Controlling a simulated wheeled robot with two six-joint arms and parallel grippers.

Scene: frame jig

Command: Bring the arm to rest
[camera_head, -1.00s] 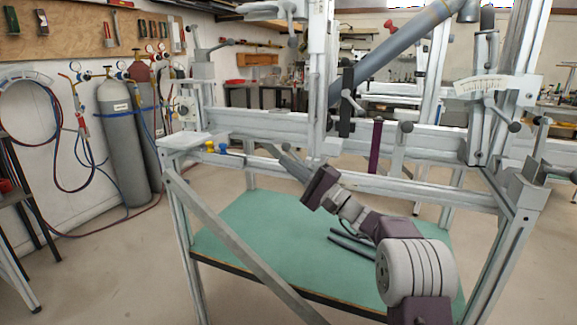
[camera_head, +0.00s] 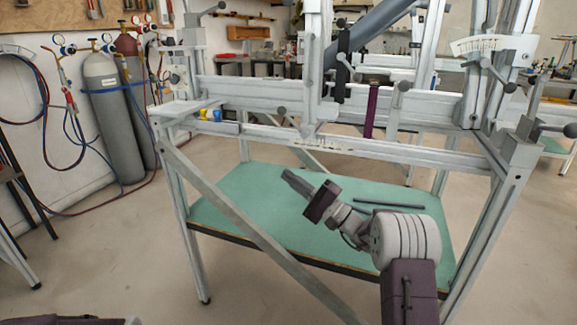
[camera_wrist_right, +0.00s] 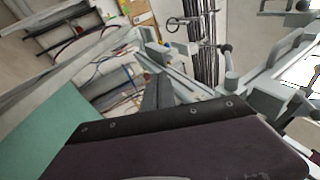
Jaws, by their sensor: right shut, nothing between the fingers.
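My right gripper (camera_head: 290,175) shows in the head view in front of the jig, over the green lower shelf in the picture, pointing up and left. Its fingers are shut with nothing between them. In the right wrist view the shut fingers (camera_wrist_right: 158,95) point toward the frame. The grey frame jig (camera_head: 350,148) stands in front of me, with a long blue-grey tube (camera_head: 378,38) held slanting at its top. My left gripper is not in view; a dark part of mine shows at the lower left edge.
The green shelf (camera_head: 240,200) carries dark rods (camera_head: 390,205). A diagonal brace (camera_head: 235,215) crosses the jig's front, close to my arm. Gas cylinders (camera_head: 112,115) with hoses stand by the left wall. Open floor lies left of the jig.

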